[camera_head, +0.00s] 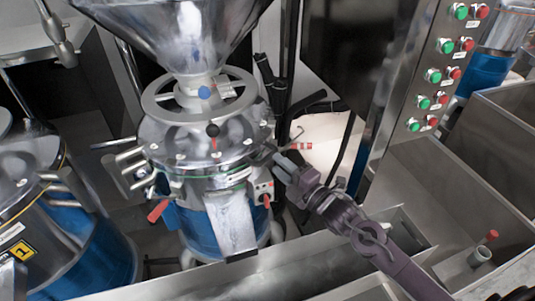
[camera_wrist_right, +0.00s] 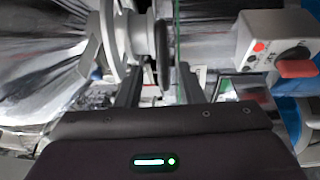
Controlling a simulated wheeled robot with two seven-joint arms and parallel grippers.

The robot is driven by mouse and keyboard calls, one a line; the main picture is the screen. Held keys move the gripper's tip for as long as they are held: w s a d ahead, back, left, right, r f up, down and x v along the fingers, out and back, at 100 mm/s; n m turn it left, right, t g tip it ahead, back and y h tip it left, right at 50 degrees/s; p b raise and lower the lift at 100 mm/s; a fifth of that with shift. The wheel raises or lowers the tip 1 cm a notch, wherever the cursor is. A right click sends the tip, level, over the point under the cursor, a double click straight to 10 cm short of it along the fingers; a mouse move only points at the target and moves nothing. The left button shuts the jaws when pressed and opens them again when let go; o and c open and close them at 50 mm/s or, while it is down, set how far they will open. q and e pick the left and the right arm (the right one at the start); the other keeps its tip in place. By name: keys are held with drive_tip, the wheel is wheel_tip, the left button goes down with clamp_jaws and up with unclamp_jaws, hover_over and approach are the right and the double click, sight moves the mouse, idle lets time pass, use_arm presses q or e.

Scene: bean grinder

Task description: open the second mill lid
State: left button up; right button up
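The mill in the middle of the head view has a silver round lid (camera_head: 170,146) with a ring-shaped wheel (camera_head: 160,117) above it, and a blue lower body (camera_head: 199,232). The lid looks closed on the body. My right gripper (camera_head: 283,164) is at the right side of this mill, by the lid's edge. In the right wrist view, the two fingers of the right gripper (camera_wrist_right: 163,88) stand apart, with a dark upright handle-like part (camera_wrist_right: 163,52) ahead between them. I cannot tell whether they touch it. My left gripper is out of view.
A metal hopper (camera_head: 175,35) rises above the mill. A switch box with a red knob (camera_wrist_right: 294,68) is close on the right in the wrist view. Another mill (camera_head: 84,250) stands at the left. A button panel (camera_head: 437,75) and metal bins (camera_head: 480,150) fill the right.

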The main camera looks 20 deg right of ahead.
sight(268, 155)
drive_tip(key=p+x, duration=0.1)
drive_tip(key=x, duration=0.4)
drive_tip(key=shift+w+f, duration=0.1)
drive_tip(key=c, duration=0.7)
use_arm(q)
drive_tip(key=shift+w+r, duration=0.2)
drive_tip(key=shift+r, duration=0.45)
use_arm(e)
clamp_jaws()
